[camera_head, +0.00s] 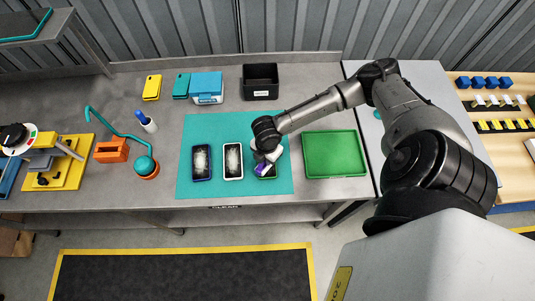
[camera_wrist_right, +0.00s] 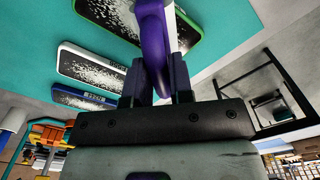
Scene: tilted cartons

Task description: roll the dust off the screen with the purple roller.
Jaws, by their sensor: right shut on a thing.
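My right gripper (camera_head: 266,157) is shut on the purple roller (camera_head: 261,169) at the right of the teal mat (camera_head: 213,124). In the right wrist view, the roller's purple handle (camera_wrist_right: 154,45) is between the fingers (camera_wrist_right: 158,80), its white part beyond. The roller is at the green-edged phone (camera_head: 269,176); I cannot tell whether they touch. That phone (camera_wrist_right: 112,14) shows white dust, partly hidden by the roller. A white-edged phone (camera_head: 233,161) and a dark blue-edged phone (camera_head: 201,162) lie to the left, with white dust on their screens. My left gripper is not in view.
An empty green tray (camera_head: 335,154) lies right of the mat. A black bin (camera_head: 260,81), a blue box (camera_head: 207,88) and a yellow item (camera_head: 152,88) stand behind. An orange-based teal lamp (camera_head: 146,167) and a white cup (camera_head: 149,125) stand left of the mat.

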